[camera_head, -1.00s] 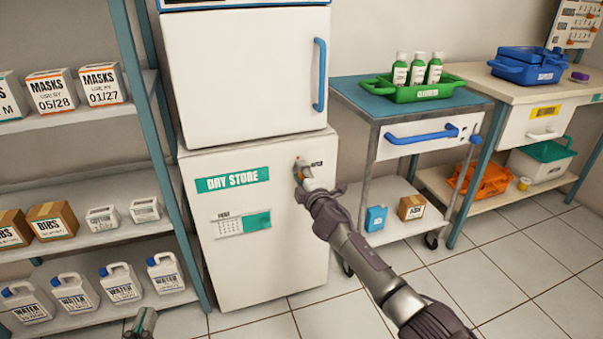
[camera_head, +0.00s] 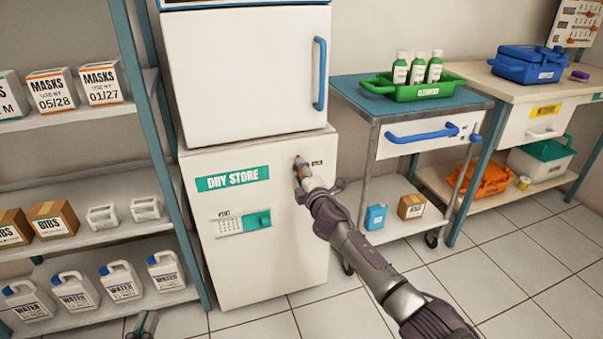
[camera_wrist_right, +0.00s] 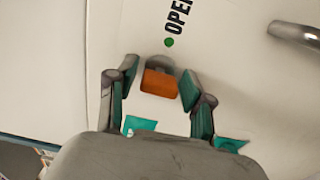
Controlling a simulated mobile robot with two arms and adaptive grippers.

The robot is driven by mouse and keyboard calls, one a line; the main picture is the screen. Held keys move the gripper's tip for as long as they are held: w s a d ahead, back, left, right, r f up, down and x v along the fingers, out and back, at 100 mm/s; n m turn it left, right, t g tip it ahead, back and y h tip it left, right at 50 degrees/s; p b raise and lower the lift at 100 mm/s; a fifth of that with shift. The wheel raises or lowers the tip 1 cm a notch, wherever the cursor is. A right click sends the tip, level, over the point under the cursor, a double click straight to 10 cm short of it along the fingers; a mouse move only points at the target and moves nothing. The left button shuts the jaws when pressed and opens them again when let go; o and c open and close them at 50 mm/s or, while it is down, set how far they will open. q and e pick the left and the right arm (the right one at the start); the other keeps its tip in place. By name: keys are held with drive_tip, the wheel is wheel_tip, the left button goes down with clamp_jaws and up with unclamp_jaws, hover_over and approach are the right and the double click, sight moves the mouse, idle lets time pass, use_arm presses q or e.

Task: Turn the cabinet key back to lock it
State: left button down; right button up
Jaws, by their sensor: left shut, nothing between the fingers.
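The cabinet key has an orange head, seen in the right wrist view (camera_wrist_right: 160,83), in a grey lock on the white cabinet door (camera_head: 262,265) labelled DRY STORE. The word OPEN and a green dot (camera_wrist_right: 169,42) are printed beside the lock. My right gripper (camera_wrist_right: 159,84) is open, with its fingers on either side of the key head and small gaps showing. In the head view my right gripper (camera_head: 303,176) reaches the door's upper right, hiding most of the key. My left gripper (camera_head: 143,324) is shut and empty at the bottom edge, partly cut off, away from the cabinet.
A shelf rack (camera_head: 75,193) with boxes and water jugs stands left of the cabinet. A trolley (camera_head: 370,112) with a green tray of bottles stands to the right, and a bench (camera_head: 500,92) beyond it. The tiled floor in front is clear.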

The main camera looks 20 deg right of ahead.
idle(0.3)
drive_tip(key=s, duration=1.2)
drive_tip(key=shift+d, duration=0.2)
